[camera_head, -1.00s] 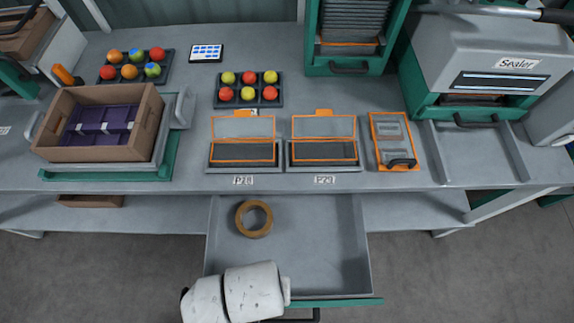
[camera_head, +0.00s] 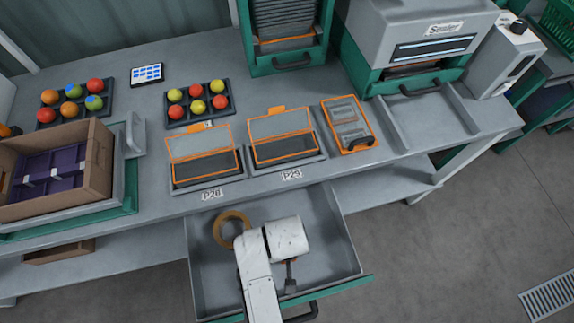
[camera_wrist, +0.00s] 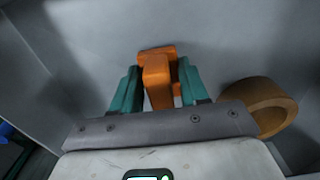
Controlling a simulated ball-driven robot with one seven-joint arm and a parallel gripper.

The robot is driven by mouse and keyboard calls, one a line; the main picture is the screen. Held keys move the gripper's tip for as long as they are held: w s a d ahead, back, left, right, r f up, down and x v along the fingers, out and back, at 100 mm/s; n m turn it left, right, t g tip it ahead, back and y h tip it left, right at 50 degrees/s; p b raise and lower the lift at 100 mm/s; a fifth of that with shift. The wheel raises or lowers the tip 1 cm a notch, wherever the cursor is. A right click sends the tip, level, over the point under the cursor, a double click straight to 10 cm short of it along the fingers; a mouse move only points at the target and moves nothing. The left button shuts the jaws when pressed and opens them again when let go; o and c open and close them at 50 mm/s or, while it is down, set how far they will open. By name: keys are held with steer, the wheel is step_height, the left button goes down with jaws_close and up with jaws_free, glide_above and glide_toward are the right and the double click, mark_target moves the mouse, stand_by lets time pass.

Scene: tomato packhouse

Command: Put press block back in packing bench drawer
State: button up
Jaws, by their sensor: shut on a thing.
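The press block, an orange block (camera_wrist: 157,72), is between the teal fingers of my gripper (camera_wrist: 158,85) in the wrist view. My gripper is shut on it, with the grey drawer floor behind it. Whether the block touches the floor I cannot tell. The packing bench drawer (camera_head: 335,262) is pulled open below the bench front in the head view. My white arm reaches over the drawer and hides most of the gripper and the block there.
A brown tape ring (camera_head: 231,228) lies in the drawer's back left; in the wrist view the ring (camera_wrist: 262,105) is right of my gripper. The drawer walls surround the gripper. The bench top (camera_head: 150,205) overhangs the drawer's back.

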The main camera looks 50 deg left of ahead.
steer(key=shift+f, duration=0.5)
steer(key=o, duration=0.9)
steer(key=shift+f, duration=0.1)
step_height(320, 180, up, 12)
steer(key=shift+r+p, duration=0.15)
steer(key=shift+p, duration=0.15)
